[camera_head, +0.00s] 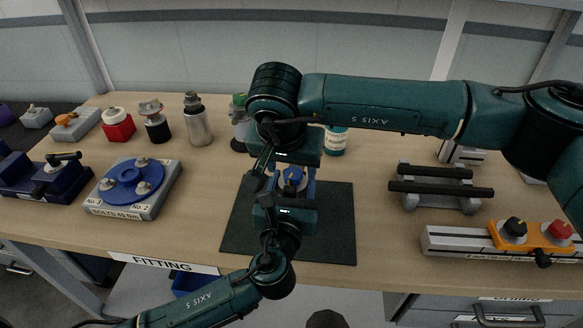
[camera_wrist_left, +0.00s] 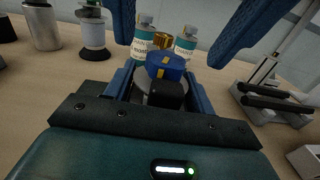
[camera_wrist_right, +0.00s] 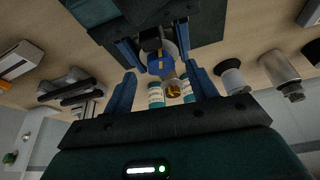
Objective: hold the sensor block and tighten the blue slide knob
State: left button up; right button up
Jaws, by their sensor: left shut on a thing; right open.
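A blue knob with a yellow mark (camera_head: 293,174) shows between my grippers in the head view. It also shows in the left wrist view (camera_wrist_left: 168,68) and the right wrist view (camera_wrist_right: 158,67). A black piece and a grey round body (camera_wrist_left: 165,94) sit just below it; I take these for the sensor block, mostly hidden. My left gripper (camera_head: 287,192) is shut on this block from the near side, its blue fingers on either side. My right gripper (camera_wrist_right: 162,78) is open above and beyond, its fingers apart on either side of the knob, apparently not touching it.
A dark mat (camera_head: 242,232) lies below the grippers. Teal-labelled bottles (camera_head: 335,141) stand behind. A bolt fixture with a blue disc (camera_head: 112,205) is at left, a black-barred stand (camera_head: 465,191) and an orange-block rail (camera_head: 455,243) at right. The mat's front is clear.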

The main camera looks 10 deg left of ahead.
jog(key=shift+x, duration=0.95)
jog(key=c, duration=1)
jog(key=m+h, duration=0.1)
jog(key=m, duration=0.1)
jog(key=m+h, duration=0.1)
jog(key=m, duration=0.2)
jog(key=shift+w+a+g, duration=0.1)
jog(key=shift+a+g, duration=0.15)
jog(key=shift+g, duration=0.15)
jog(key=o, duration=1)
jog(key=v, duration=1.2)
jog(key=shift+d, duration=0.1)
